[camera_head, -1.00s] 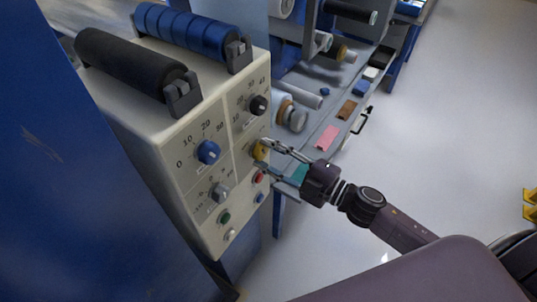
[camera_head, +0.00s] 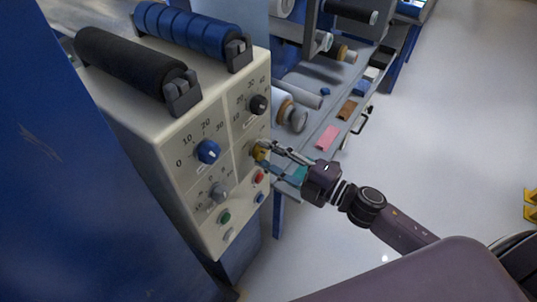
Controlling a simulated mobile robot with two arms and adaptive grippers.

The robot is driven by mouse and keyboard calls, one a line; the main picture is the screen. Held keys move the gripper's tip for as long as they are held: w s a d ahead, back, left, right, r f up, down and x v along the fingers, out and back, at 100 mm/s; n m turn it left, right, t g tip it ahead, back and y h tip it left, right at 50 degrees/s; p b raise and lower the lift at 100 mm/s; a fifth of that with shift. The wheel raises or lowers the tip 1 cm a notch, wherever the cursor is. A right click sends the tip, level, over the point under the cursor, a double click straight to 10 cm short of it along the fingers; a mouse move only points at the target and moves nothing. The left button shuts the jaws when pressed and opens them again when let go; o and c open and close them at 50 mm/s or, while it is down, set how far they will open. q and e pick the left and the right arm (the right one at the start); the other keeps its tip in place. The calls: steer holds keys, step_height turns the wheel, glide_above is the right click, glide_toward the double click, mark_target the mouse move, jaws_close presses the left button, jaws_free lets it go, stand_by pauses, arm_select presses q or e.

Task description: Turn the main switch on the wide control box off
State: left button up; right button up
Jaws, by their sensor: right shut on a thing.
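The wide control box (camera_head: 180,145) is cream-coloured and stands at the left, its front panel facing right. My left gripper is not in view.
The panel also has a blue dial (camera_head: 208,151), a black dial (camera_head: 258,105), a grey knob (camera_head: 219,192), a green button (camera_head: 224,216) and a red button (camera_head: 259,176). A black roller (camera_head: 130,65) and a blue roller (camera_head: 190,33) lie on top. Open floor is at the right.

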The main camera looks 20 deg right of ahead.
steer(key=o, duration=1.2)
steer(key=shift+c, duration=0.2)
steer(key=shift+s, duration=0.1)
steer(key=v, duration=1.2)
